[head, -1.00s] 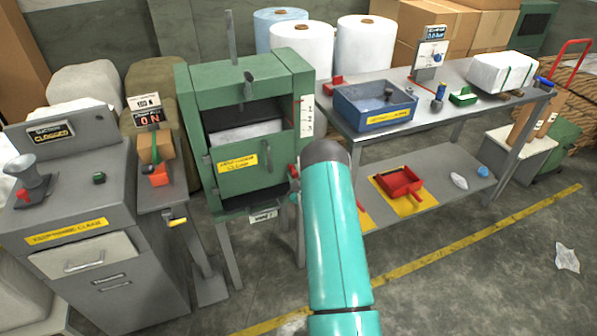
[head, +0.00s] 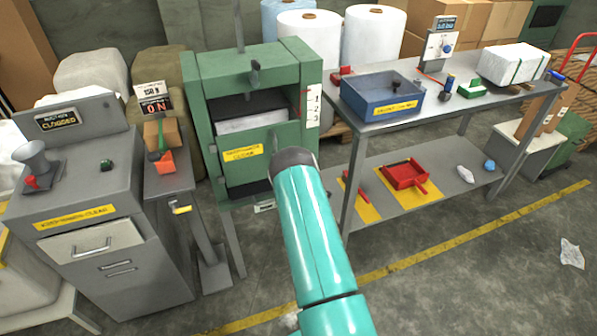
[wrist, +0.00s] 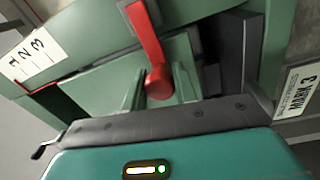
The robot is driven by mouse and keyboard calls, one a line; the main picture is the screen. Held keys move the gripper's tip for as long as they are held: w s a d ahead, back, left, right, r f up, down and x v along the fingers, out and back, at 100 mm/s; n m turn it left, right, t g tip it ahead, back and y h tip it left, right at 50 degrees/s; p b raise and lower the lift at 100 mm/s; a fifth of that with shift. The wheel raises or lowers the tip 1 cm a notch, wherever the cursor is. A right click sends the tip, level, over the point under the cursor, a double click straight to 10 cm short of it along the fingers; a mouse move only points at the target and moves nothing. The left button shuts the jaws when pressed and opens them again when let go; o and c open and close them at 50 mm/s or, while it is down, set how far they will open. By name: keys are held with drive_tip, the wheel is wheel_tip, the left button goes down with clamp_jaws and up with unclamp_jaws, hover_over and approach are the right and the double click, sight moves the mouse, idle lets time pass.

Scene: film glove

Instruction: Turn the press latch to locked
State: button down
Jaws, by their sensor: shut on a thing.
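The green press (head: 312,75) stands left of the workbench in the head view, its green front panel with a yellow label (head: 242,152) across the lower opening. The latch (wrist: 148,35) shows in the wrist view as a red lever with a round red knob (wrist: 159,84), lying steeply across the picture against the green press. My gripper (wrist: 161,88) is shut on the latch at its knob, with a finger on either side. In the head view my teal arm hides the gripper and the latch.
A grey machine (head: 105,205) stands left of the press, with a narrow stand (head: 172,182) between them. The workbench (head: 455,107) to the right holds a blue bin (head: 381,108). Open floor (head: 470,270) lies in front of the bench.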

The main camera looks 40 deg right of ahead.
idle(0.3)
drive_tip(key=c, duration=1.1)
unclamp_jaws()
drive_tip(key=v, duration=1.3)
drive_tip(key=shift+s, duration=0.4)
drive_tip(key=shift+a+f, duration=0.1)
